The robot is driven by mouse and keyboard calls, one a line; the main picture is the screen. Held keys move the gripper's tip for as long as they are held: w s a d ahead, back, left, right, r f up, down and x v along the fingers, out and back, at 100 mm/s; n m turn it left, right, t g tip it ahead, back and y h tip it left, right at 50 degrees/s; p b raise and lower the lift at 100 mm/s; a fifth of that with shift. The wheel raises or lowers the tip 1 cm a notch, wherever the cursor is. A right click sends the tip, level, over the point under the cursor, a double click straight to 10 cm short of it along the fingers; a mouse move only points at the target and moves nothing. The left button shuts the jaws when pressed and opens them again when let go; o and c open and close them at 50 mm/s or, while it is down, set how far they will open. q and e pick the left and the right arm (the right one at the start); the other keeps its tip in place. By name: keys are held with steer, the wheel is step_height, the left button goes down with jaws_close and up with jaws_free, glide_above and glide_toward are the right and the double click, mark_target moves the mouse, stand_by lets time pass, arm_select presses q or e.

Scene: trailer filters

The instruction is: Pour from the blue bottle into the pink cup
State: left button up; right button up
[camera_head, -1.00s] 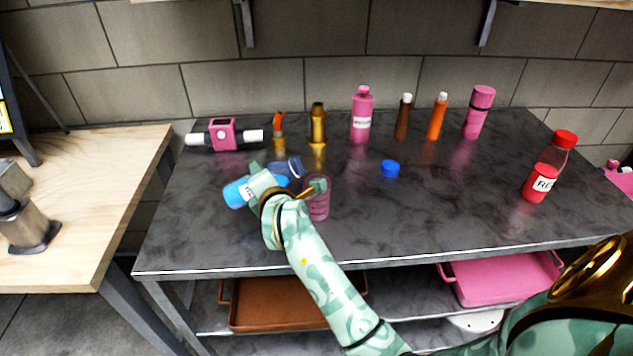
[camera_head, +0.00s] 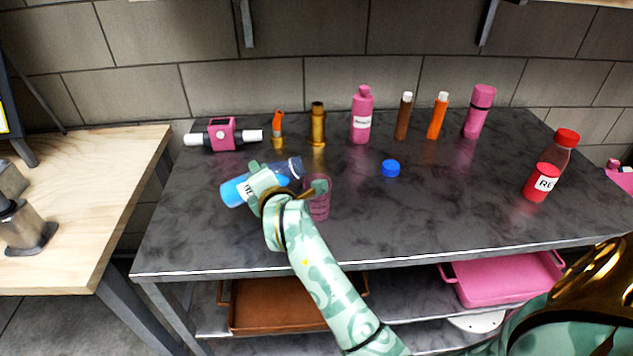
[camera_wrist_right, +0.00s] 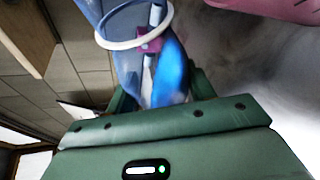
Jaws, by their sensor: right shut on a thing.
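The blue bottle (camera_head: 234,194) is in my right gripper (camera_head: 262,180), tilted nearly on its side above the table, its clear neck toward the right and slightly up. Blue liquid shows in its lower left part. The pink cup (camera_head: 319,205) stands upright on the table just right of the bottle's mouth, partly hidden by my wrist. In the right wrist view the bottle (camera_wrist_right: 170,75) fills the upper middle, and part of the pink cup (camera_wrist_right: 280,8) shows at top right. The blue cap (camera_head: 390,169) lies on the table. My left gripper is not in view.
A pink device (camera_head: 222,134), several small bottles, and a pink bottle (camera_head: 361,118) stand along the back. A red bottle (camera_head: 547,175) stands at the right. The table (camera_head: 450,205) is clear at front right. Brown and pink trays sit on the shelf below.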

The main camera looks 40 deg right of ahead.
arm_select(q)
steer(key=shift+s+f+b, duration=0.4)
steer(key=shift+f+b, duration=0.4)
steer(key=shift+b, duration=0.1)
arm_select(e)
steer(key=shift+m, duration=0.4)
stand_by(0.5)
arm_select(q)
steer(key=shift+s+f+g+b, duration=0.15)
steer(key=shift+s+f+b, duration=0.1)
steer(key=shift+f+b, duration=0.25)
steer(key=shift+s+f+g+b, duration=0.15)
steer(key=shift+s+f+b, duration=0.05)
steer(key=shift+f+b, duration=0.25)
arm_select(e)
steer(key=shift+s+d+r+m+t+y, duration=0.1)
steer(key=shift+d+r+m+t+y, duration=0.1)
steer(key=shift+r+m+t, duration=0.3)
steer(key=shift+s+d+r+m+t+y, duration=0.1)
steer(key=shift+r+m+t+y, duration=0.15)
steer(key=shift+r+m, duration=0.3)
stand_by(2.4)
